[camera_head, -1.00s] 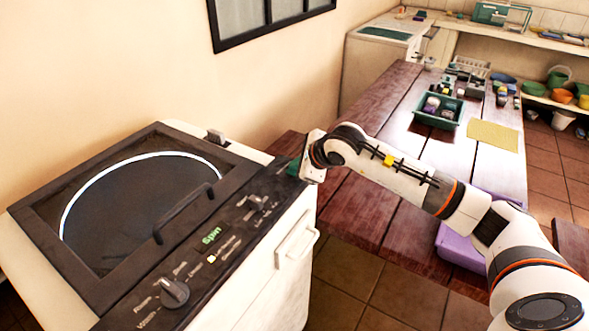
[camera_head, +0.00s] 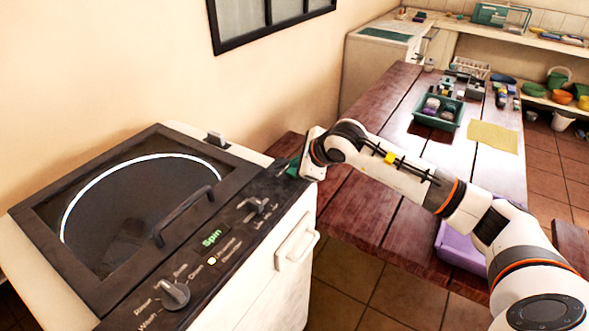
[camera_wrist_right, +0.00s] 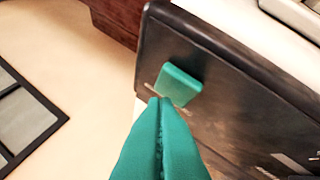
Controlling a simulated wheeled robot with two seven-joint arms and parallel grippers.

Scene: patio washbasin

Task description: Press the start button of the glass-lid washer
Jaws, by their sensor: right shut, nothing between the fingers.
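The glass-lid washer (camera_head: 58,278) stands at the left of the head view, with its dark-framed lid (camera_head: 130,215) closed. In the right wrist view, a raised teal square button (camera_wrist_right: 183,80) sits near the end of the panel. My right gripper (camera_wrist_right: 160,101) is shut and empty, its teal fingertips just beside the button's lower edge; I cannot tell whether they touch. In the head view my right gripper (camera_head: 292,168) is over the panel's far right end, hiding the button. My left gripper is not in view.
A wooden table (camera_head: 385,150) right of the washer holds a green crate (camera_head: 438,112) and a yellow cloth (camera_head: 493,136). A door handle (camera_head: 297,247) juts from the washer's front. The wall (camera_head: 110,60) is close behind.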

